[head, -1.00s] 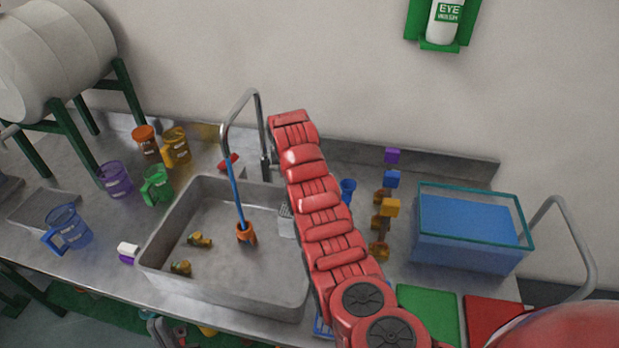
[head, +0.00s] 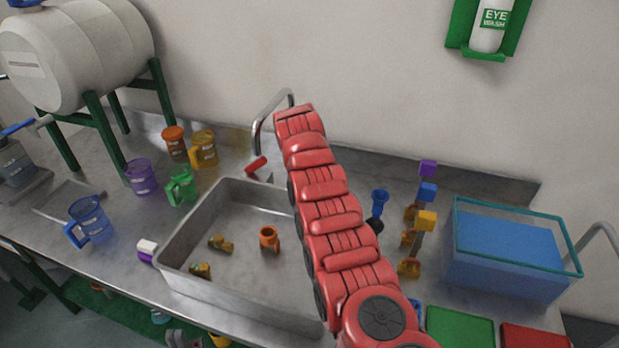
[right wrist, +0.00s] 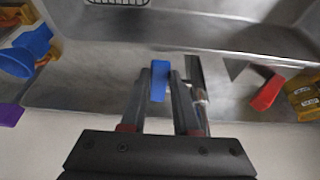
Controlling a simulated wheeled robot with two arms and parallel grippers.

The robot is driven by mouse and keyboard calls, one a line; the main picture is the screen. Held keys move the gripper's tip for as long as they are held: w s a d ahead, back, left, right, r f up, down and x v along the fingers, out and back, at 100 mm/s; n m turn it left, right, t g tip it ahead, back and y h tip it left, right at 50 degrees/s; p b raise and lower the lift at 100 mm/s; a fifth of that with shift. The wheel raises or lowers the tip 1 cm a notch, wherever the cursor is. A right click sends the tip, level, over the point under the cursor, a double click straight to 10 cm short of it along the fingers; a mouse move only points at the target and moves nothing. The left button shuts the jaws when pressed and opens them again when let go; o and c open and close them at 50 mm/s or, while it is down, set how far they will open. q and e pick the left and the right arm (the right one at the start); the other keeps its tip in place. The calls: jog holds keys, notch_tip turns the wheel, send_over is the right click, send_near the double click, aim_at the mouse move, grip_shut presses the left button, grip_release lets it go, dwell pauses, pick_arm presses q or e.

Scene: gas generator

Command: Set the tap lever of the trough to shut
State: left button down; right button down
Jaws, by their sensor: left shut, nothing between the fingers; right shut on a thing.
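The trough (head: 196,219) is a grey metal basin set in the bench. Its curved tap (head: 271,109) stands at the back rim, partly behind my red right arm. A blue lever (right wrist: 160,82) is between the fingers of my right gripper (right wrist: 166,72) in the right wrist view, shut on it beside the metal tap body (right wrist: 198,82). In the head view that gripper is hidden behind the arm. No water stream shows.
An orange fitting (head: 269,239) and small brass fittings (head: 220,244) lie in the trough. Yellow (head: 204,150) and green (head: 181,186) jugs stand to its left. A blue funnel (head: 379,202) and a blue-filled tank (head: 508,250) are to the right.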

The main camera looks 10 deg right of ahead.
jog(key=shift+r, duration=0.1)
jog(key=c, duration=0.6)
grip_release()
jog(key=shift+c, duration=0.2)
jog(key=b+v, duration=0.4)
jog(key=v, duration=1.3)
jog(key=shift+r, duration=0.1)
